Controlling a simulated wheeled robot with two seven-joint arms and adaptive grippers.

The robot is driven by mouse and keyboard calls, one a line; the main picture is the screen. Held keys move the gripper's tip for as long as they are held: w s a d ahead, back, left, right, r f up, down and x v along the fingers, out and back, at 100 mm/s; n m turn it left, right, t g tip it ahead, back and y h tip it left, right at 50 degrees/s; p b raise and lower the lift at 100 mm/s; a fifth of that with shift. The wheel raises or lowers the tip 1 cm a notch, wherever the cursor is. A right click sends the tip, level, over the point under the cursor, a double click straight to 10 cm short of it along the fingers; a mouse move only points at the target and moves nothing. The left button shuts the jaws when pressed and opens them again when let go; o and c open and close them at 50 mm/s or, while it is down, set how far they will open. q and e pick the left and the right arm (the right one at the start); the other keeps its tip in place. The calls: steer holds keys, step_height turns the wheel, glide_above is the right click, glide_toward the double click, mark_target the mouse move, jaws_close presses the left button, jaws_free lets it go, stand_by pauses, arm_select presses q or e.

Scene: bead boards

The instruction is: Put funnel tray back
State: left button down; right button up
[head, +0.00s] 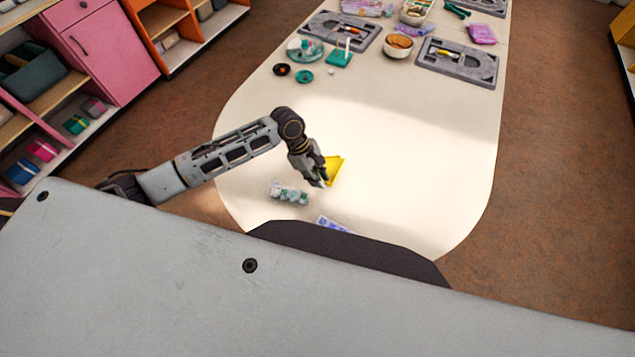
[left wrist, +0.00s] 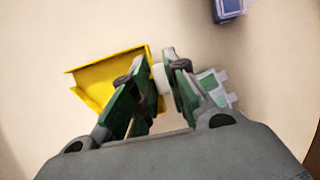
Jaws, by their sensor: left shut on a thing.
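The yellow funnel tray (head: 335,168) is at the near part of the white table, at the tips of my left gripper (head: 322,182). In the left wrist view the tray (left wrist: 92,78) reaches up to the fingers on the left side and looks slightly tilted. My left gripper (left wrist: 165,75) is shut on its edge; the fingers partly hide the tray. A small whitish patch shows between the fingertips. I cannot tell if the tray touches the table. My right gripper is not in view.
A clear bead case (head: 289,193) lies close beside the left gripper, and a blue-purple packet (head: 333,225) lies nearer me. Grey boards (head: 458,62), a bowl (head: 398,46) and a green stand (head: 339,58) occupy the far end. The table's middle and right are clear.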

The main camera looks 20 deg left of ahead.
arm_select(q)
steer(key=shift+f, duration=1.85)
steer(key=c, duration=1.7)
jaws_free()
steer(key=shift+f, duration=0.1)
steer(key=v, duration=1.2)
steer(key=shift+d, duration=0.1)
